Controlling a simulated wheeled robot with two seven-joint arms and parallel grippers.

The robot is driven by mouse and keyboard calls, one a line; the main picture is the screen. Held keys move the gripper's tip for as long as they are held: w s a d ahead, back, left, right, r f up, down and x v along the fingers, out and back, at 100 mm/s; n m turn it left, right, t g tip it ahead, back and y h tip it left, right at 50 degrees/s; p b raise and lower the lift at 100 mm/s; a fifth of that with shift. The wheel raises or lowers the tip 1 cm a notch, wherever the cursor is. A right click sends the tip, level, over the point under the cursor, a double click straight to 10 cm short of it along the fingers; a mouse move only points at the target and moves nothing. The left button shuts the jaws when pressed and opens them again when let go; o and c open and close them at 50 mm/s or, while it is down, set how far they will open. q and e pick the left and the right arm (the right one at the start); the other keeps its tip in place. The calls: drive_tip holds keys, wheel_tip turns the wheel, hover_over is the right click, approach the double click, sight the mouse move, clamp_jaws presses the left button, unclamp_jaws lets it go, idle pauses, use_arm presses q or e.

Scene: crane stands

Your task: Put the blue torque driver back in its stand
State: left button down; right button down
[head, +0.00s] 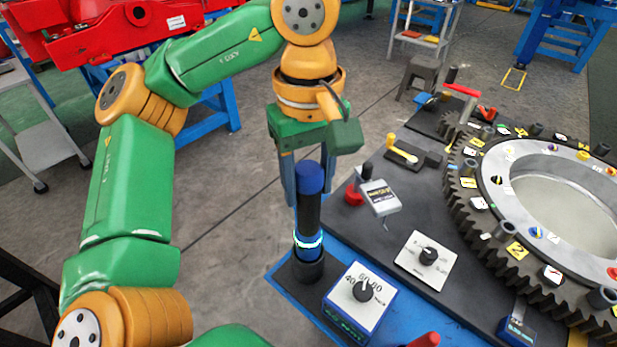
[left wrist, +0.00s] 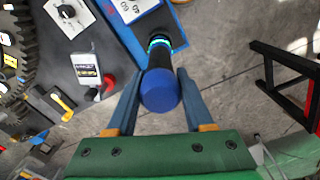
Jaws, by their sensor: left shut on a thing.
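The blue torque driver (head: 308,212) stands upright, with a blue cap on top, a black shaft and a glowing ring near its lower end. My left gripper (head: 291,192) is shut on its upper part, just below the cap. In the left wrist view the cap (left wrist: 160,91) sits between the two fingers. The driver's lower end meets the black round cup of the stand (head: 308,270) on the blue table corner. How deep it sits in the cup is hidden. My right gripper is not in view.
A box with a black dial (head: 362,292) stands close to the right of the stand. A white dial plate (head: 427,259), a grey meter (head: 380,197) and a large toothed ring (head: 480,235) lie further right. Open floor lies left of the table.

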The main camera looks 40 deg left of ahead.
use_arm(q)
drive_tip(key=shift+f+b, duration=1.2)
drive_tip(key=shift+f, duration=0.35)
drive_tip(key=shift+c, duration=1)
unclamp_jaws()
drive_tip(key=shift+s+r, duration=0.1)
drive_tip(key=shift+r, duration=0.05)
wheel_tip(320, 180, up, 5)
drive_tip(key=p, duration=0.6)
drive_tip(key=shift+r, duration=0.15)
drive_tip(key=shift+f, duration=0.2)
drive_tip(key=shift+r, duration=0.1)
